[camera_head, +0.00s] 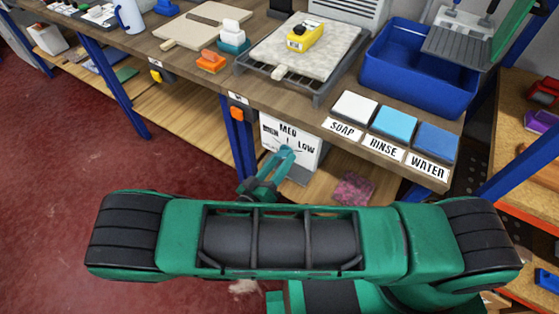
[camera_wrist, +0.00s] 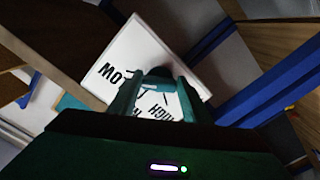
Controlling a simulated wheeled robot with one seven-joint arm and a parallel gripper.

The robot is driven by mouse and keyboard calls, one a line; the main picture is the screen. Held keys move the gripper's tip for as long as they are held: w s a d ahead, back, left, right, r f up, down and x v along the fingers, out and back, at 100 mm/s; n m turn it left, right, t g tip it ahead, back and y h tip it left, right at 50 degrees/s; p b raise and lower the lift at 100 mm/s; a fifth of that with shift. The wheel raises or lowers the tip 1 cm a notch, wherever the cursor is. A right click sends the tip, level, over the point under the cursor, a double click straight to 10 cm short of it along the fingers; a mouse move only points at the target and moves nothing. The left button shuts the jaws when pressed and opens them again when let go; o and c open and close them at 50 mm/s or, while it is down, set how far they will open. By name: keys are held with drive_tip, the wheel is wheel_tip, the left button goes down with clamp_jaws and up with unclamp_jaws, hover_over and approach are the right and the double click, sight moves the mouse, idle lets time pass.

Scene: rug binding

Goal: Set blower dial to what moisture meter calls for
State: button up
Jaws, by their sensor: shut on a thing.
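The blower's white dial panel (camera_head: 308,160), lettered MED at the top and LOW at the right, is under the bench. HIGH at its left is partly covered. In the wrist view the panel (camera_wrist: 145,45) appears turned over, with LOW left and HIGH lower right. My gripper (camera_head: 286,152) is at the panel's middle, shut on the dial knob.
A grey tray (camera_head: 243,62) holds the rug piece. A blue tub (camera_head: 415,87) and SOAP, RINSE and WATER labels (camera_head: 383,145) are at the right. Blue bench legs (camera_head: 240,145) stand left of the panel. Red floor (camera_head: 60,150) is open at left.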

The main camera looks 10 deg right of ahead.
drive_tip(key=shift+f+m, duration=0.25)
drive_tip(key=shift+m, duration=0.25)
drive_tip(key=shift+a, duration=0.1)
drive_tip(key=o, duration=1.1)
drive_tip(key=shift+r, duration=0.1)
drive_tip(key=v, duration=1)
drive_tip(key=shift+s+a, duration=0.15)
drive_tip(key=shift+a, duration=0.1)
